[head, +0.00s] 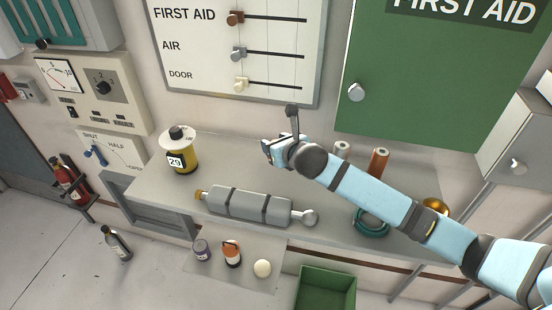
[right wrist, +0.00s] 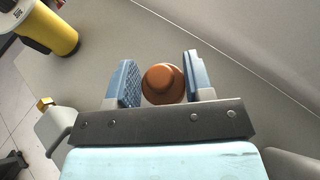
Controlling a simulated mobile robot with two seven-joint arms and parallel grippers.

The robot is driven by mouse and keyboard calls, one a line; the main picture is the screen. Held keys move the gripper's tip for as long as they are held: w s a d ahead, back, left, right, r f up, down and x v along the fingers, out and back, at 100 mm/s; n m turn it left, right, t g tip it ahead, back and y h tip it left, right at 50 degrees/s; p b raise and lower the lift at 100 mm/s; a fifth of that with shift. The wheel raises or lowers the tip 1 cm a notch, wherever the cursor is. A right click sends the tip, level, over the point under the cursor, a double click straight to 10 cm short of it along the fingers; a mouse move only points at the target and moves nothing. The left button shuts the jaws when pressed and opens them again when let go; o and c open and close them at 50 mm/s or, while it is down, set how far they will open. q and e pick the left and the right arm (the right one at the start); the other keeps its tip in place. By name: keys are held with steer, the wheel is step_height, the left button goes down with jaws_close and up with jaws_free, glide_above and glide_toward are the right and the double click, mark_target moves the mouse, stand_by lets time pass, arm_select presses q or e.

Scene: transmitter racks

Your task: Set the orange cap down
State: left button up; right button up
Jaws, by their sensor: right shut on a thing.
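The orange cap (right wrist: 163,84) shows in the right wrist view as a round orange-brown piece between the two blue finger pads. My right gripper (right wrist: 161,76) is shut on it. In the head view my right gripper (head: 271,151) is over the back part of the grey bench (head: 160,196), near the wall. The cap is hidden there by the gripper. I cannot tell how far it is above the bench. My left gripper is not in view.
A yellow canister (head: 182,158) stands at the left on the bench. A grey cylinder (head: 245,204) lies in front. An orange tube (head: 378,162) and teal ring (head: 371,224) are at right. A jar (head: 232,254) and white ball (head: 262,268) stand lower, beside a green bin (head: 325,290).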

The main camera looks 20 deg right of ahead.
steer(key=shift+f, duration=2.8)
steer(key=shift+f, duration=0.1)
steer(key=o, duration=0.9)
steer(key=shift+s, duration=0.15)
steer(key=v, duration=1)
steer(key=shift+s+r+b, duration=0.2)
steer(key=shift+s+b, duration=0.1)
steer(key=shift+b, duration=0.1)
steer(key=shift+s+d+r, duration=0.15)
steer(key=shift+s+r, duration=0.15)
steer(key=shift+s, duration=0.2)
